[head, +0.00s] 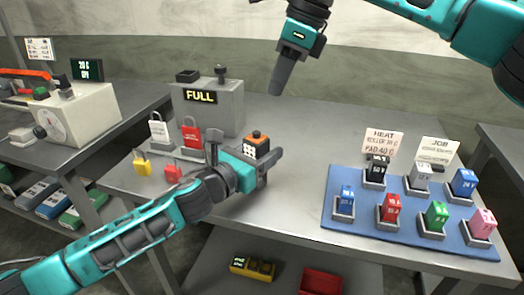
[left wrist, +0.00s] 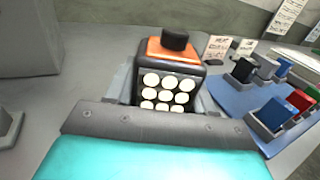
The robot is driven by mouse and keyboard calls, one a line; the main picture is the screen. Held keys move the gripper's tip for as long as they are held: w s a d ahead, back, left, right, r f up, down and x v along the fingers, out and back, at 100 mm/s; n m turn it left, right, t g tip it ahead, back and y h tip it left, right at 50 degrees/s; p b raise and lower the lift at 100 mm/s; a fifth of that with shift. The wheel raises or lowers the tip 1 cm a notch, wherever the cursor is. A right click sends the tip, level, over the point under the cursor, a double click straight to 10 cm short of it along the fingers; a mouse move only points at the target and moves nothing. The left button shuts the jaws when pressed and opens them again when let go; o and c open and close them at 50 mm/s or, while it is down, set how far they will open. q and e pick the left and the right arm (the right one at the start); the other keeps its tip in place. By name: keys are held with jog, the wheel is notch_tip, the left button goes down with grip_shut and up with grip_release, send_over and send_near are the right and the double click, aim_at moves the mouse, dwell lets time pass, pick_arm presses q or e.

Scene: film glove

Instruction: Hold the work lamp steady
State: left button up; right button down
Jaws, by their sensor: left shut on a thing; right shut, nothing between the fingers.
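The work lamp (head: 257,144) is a small dark box with an orange top, a black knob and a face of round white lights. It stands upright on the grey table (head: 290,190), and it fills the middle of the left wrist view (left wrist: 170,78). My left gripper (head: 262,165) is shut on the lamp, with its fingers at the lamp's sides. The lamp's lower part is hidden behind the gripper. My right gripper (head: 280,80) is shut and empty, pointing down, high above the back of the table.
A grey box marked FULL (head: 208,105) stands behind left, with red and yellow padlocks (head: 142,165) before it. A blue mat (head: 345,232) with several coloured blocks in holders lies at right. HEAT (head: 383,143) and JOB (head: 438,150) cards stand behind them. The table's middle is clear.

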jog(key=n+t+h, duration=0.1)
jog(key=n+t, duration=0.7)
jog(key=n, duration=0.6)
send_over(259, 139)
jog(key=shift+f, duration=3.3)
jog(key=shift+f, duration=0.1)
